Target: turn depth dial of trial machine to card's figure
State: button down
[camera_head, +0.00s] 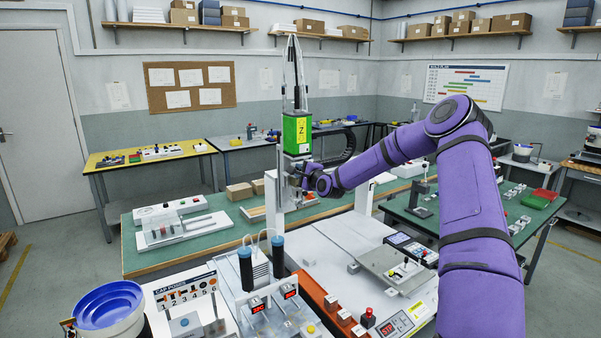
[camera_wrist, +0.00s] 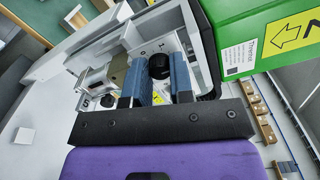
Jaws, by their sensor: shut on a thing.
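The green block also fills the upper right of the wrist view (camera_wrist: 236,22). My gripper (camera_head: 302,178) is at the grey parts just below this block. In the wrist view my gripper (camera_wrist: 160,78) has its two blue fingers shut on a round black dial (camera_wrist: 159,66), which sits on a pale plate (camera_wrist: 150,47). Marks on the plate are too small to read. I cannot make out the card or its figure.
A flat grey fixture (camera_head: 395,270) and a red button (camera_head: 367,316) are to the right. The white bench top (camera_head: 350,232) has clear room. My purple arm crosses the right side.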

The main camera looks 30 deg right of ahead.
dwell(0.3)
jog(key=c, duration=1)
grip_release()
jog(key=shift+s, duration=0.1)
jog(key=s, duration=1)
jog(key=shift+s+d, duration=0.2)
jog(key=shift+s, duration=0.15)
